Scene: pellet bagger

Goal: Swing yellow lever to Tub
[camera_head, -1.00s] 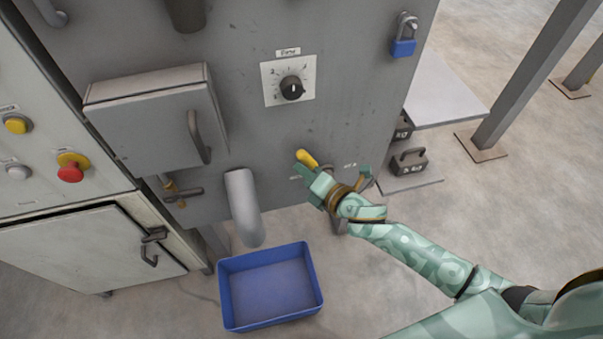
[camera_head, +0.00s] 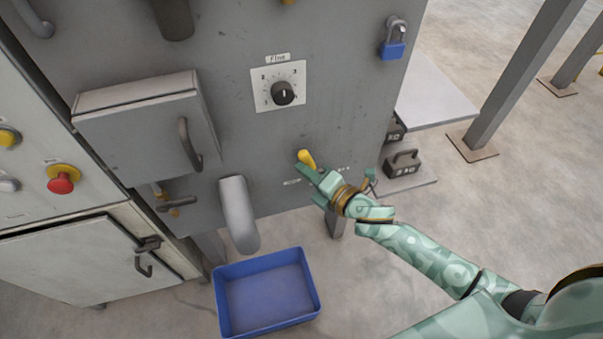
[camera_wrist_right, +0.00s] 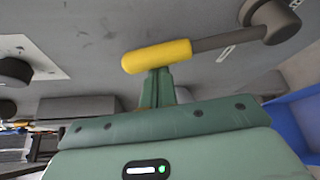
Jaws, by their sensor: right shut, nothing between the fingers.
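The yellow lever (camera_head: 306,158) sits low on the grey machine front, its yellow grip pointing up and slightly left. In the wrist view, its yellow grip (camera_wrist_right: 157,56) lies nearly level, with a grey rod running right to a round pivot (camera_wrist_right: 272,20). My right gripper (camera_head: 320,179) is at the lever, just below the grip. In the wrist view its fingers (camera_wrist_right: 157,85) are shut with nothing between them, their tips at the grip's lower edge. Contact is hard to tell. The small labels near the lever are unreadable. My left gripper is not in view.
A blue tub (camera_head: 221,299) stands on the floor below a grey spout (camera_head: 238,215). A dial (camera_head: 282,93) and a blue padlock (camera_head: 393,50) are above the lever. A hinged box (camera_head: 140,130) juts out at left. Weights (camera_head: 403,163) stand on a shelf at right.

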